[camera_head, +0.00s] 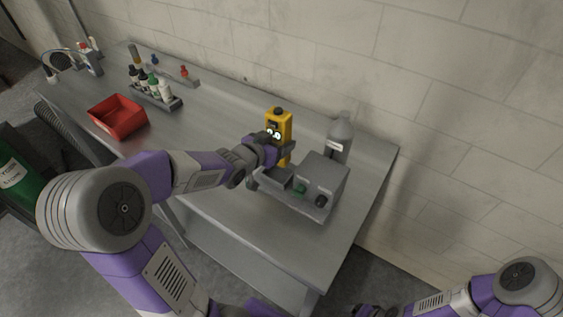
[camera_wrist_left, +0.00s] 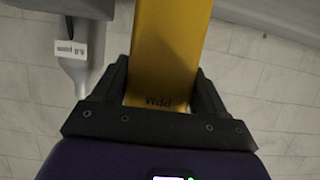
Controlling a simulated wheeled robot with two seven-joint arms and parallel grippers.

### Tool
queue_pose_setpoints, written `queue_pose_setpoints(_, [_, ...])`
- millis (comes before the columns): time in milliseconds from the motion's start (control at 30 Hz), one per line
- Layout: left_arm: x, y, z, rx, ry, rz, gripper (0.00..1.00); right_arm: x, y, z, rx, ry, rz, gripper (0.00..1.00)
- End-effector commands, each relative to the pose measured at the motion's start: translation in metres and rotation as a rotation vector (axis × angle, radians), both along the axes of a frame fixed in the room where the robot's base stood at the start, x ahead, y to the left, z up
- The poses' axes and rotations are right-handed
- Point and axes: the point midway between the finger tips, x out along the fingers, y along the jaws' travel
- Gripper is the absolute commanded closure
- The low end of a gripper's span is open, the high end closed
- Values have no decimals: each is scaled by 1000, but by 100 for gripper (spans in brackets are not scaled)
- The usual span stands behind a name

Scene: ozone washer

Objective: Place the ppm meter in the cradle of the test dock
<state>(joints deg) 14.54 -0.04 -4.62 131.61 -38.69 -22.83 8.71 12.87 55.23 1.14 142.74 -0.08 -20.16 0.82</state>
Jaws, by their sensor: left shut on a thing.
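The yellow ppm meter (camera_head: 285,121) stands roughly upright in my left gripper (camera_head: 281,152), above the bench just to the left of the test dock. In the left wrist view the meter (camera_wrist_left: 168,50) shows its "PPM" lettering between both fingers of the gripper (camera_wrist_left: 165,88), which is shut on it. The grey test dock (camera_head: 322,177) has a box with a green and a black knob on its front. Its lower left part lies close to the gripper; the cradle is partly hidden by the gripper and cannot be made out clearly. My right gripper (camera_head: 370,311) is at the bottom edge, its fingers unclear.
A red bin (camera_head: 118,131), a rack of small bottles (camera_head: 172,103) and a tap sit left. The metal bench (camera_head: 215,117) is clear between them.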

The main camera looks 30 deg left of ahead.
Motion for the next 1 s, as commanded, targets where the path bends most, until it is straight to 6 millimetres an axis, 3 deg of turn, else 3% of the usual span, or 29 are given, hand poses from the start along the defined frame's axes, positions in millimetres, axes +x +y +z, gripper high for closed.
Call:
queue_pose_setpoints(33, [0,0,-15,-2,2,1,66,0,0,-7,0,1,0,20])
queue_pose_setpoints(100, [0,0,-25,-1,1,0,66,0,0,-11,0,1,-1,20])
queue_pose_setpoints(333, [0,0,-42,0,0,-1,66,0,0,-15,0,0,0,20])
queue_pose_setpoints(533, [0,0,-70,-1,1,0,66,0,0,-24,0,0,0,20])
queue_pose_setpoints(933, [0,0,-74,1,-3,0,66,0,0,-28,0,-1,0,20])
queue_pose_setpoints(967, [0,0,-75,1,-1,0,26,0,0,-28,0,0,0,20])
queue_pose_setpoints(1000, [0,0,-74,1,-1,0,20,0,0,-27,0,0,0,20])
